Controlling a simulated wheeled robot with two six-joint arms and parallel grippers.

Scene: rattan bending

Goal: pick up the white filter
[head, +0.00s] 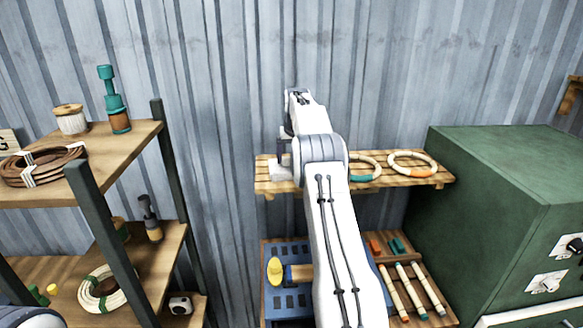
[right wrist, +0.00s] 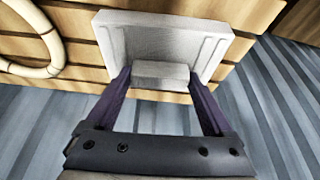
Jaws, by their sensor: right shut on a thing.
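The white filter (head: 279,171) is at the left end of the slatted wooden wall shelf (head: 440,176). In the right wrist view the filter (right wrist: 160,35) is a pale rectangular block with a raised rim and a small block-shaped grip. My right gripper (right wrist: 160,78) has its two dark fingers on either side of that grip and is shut on it. The filter is against or just over the slats; I cannot tell whether it is clear of them. In the head view my right arm hides part of the shelf. My left gripper is not in view.
Two rings, one teal-marked (head: 366,168) and one orange-marked (head: 413,163), lie on the same shelf. A green cabinet (head: 500,185) stands at the right. A wooden rack (head: 130,150) with coils and tools stands at the left. Below are a blue perforated panel (head: 285,254) and several sticks (head: 412,290).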

